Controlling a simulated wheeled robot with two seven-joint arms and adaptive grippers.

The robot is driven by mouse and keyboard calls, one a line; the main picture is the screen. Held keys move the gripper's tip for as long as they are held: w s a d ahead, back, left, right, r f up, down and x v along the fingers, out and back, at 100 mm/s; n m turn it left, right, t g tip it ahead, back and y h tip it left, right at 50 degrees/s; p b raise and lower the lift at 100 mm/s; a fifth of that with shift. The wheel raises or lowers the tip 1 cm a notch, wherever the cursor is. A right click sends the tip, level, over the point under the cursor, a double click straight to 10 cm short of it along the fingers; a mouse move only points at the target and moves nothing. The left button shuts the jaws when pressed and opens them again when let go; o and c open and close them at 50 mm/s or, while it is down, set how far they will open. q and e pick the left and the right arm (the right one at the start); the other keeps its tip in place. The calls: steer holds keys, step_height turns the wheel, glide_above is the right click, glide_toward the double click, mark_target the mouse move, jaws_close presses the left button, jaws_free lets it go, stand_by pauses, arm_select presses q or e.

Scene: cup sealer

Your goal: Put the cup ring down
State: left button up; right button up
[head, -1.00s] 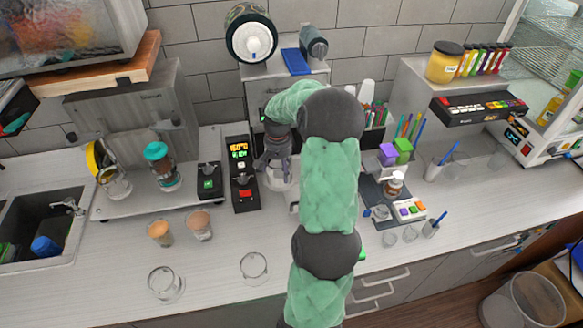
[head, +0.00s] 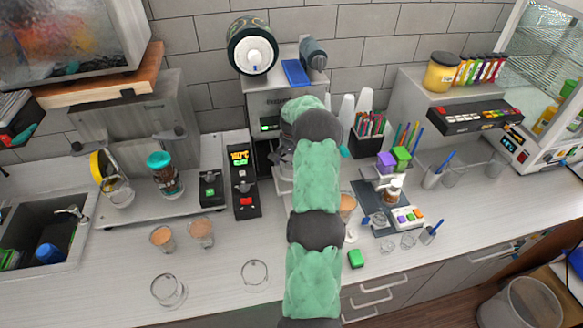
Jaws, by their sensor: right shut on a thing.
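The cup sealer (head: 258,98) is the grey machine against the wall at the middle, with a small green display. My right gripper (head: 281,160) is at the sealer's front opening and is mostly hidden behind my green arm. It is shut on the cup ring, of which only a pale part (head: 284,176) shows under the fingers. I cannot tell whether the ring touches the sealer. My left gripper is not in view.
Two brown drinks (head: 162,237) and empty glasses (head: 254,273) stand left. A black scale-like device (head: 241,185) is close beside the gripper.

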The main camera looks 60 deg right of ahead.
steer(key=d+f, duration=0.1)
steer(key=w+d+f, duration=0.1)
steer(key=d+f, duration=0.1)
steer(key=f, duration=0.1)
steer(key=shift+w+d+f+p, duration=0.1)
steer(key=shift+w+d+p, duration=0.05)
steer(key=shift+w+p, duration=0.2)
steer(key=shift+d+f, duration=0.15)
steer(key=shift+f, duration=0.25)
step_height(320, 180, down, 2)
steer(key=shift+f+p, duration=0.15)
steer(key=shift+p, duration=0.2)
steer(key=shift+w+f, duration=0.1)
steer(key=shift+f, duration=0.15)
steer(key=shift+f+b, duration=0.25)
steer(key=shift+b, duration=0.1)
steer(key=o, duration=1.2)
steer(key=shift+o, duration=0.2)
